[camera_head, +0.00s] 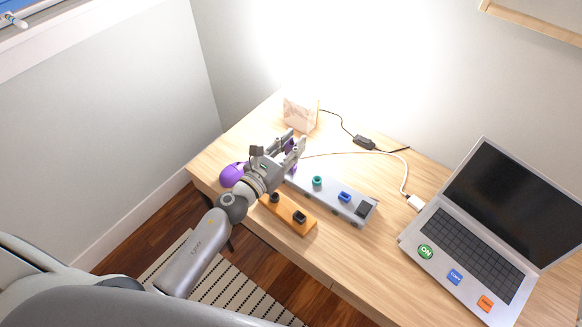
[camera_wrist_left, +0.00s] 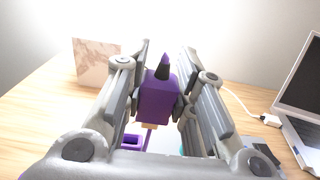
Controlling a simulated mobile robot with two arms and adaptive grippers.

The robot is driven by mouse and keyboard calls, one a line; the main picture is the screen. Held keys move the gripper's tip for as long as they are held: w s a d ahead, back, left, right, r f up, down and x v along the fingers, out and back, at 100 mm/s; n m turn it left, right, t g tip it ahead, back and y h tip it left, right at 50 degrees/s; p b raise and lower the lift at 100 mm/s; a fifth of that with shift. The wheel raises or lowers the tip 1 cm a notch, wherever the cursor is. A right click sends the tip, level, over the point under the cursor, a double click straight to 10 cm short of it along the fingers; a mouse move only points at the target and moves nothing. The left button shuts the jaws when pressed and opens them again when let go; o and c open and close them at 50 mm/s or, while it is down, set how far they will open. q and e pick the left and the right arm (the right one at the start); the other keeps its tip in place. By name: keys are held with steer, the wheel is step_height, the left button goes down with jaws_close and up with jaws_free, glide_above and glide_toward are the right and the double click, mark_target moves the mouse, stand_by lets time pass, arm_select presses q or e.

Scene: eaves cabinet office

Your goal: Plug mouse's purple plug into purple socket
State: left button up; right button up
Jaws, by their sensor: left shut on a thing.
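My left gripper (camera_head: 294,146) is over the far left end of the grey socket strip (camera_head: 330,200). It is shut on the purple plug (camera_wrist_left: 157,98), a block with a dark pointed tip, seen between the fingers (camera_wrist_left: 157,92) in the left wrist view. The purple socket (camera_wrist_left: 132,141) shows low in that view, below and left of the plug; the two look apart. In the head view the gripper mostly hides the plug and the purple socket. The purple mouse (camera_head: 232,174) lies at the left desk edge, partly behind my wrist. My right gripper is not in view.
An orange block (camera_head: 300,223) with dark pieces lies in front. An open laptop (camera_head: 465,250) stands right; a marbled box (camera_head: 300,112) stands behind. A cable with a dark inline box (camera_head: 364,142) crosses the back.

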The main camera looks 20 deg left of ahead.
mark_target(291, 149)
arm_select(q)
steer(key=w, duration=0.1)
steer(key=w+a, duration=0.1)
steer(key=shift+w+r, duration=0.35)
steer(key=shift+r, duration=0.05)
step_height(291, 149, down, 5)
steer(key=b, duration=0.4)
steer(key=shift+r+b, duration=0.2)
steer(key=shift+b, duration=0.1)
steer(key=shift+f+b, duration=0.6)
stand_by(1.1)
